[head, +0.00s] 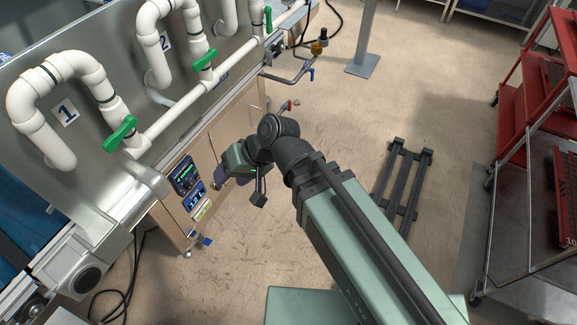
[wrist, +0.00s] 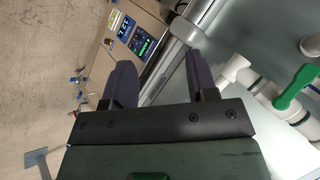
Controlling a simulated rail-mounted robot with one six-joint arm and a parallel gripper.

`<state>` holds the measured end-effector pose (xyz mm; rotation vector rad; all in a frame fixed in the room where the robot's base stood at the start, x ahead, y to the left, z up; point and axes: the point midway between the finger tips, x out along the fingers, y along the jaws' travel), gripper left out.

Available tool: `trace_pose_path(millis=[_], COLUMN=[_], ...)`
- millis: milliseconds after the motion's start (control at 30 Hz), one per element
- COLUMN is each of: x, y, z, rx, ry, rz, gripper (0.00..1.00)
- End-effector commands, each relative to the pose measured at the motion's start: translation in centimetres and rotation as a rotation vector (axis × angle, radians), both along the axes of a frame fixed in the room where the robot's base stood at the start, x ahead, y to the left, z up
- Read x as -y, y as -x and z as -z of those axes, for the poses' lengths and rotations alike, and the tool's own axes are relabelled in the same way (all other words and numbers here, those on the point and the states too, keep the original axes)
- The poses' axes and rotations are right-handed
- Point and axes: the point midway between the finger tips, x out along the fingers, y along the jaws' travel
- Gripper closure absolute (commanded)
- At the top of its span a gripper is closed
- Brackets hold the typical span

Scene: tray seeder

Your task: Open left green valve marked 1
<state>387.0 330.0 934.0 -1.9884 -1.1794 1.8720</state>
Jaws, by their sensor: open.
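The left valve's green handle (head: 120,132) sits on the white pipe beside the label 1 (head: 66,112) and lies crosswise to its pipe. My gripper (head: 226,172) is to the right of this valve in the head view, apart from it, near the panel's display boxes. In the wrist view the two dark fingers of my gripper (wrist: 158,72) are spread apart with nothing between them. A green valve handle (wrist: 297,87) on white pipe shows at the right edge there, clear of the fingers; its label is not visible.
The valve marked 2 has its own green handle (head: 205,60), and a third green handle (head: 268,18) is farther back. Display boxes (head: 185,175) are on the machine's front. A red cart (head: 530,110) stands at right.

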Motion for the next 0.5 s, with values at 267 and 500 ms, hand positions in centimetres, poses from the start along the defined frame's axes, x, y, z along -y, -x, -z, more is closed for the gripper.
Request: trace_pose_path(millis=[267, 500], x=[6.6, 11.4], y=[-2.7, -4.1], z=[1.3, 1.9], rx=[0.030, 0.035], ry=[0.210, 0.352], rz=[0.051, 0.092], gripper=[0.47, 0.47])
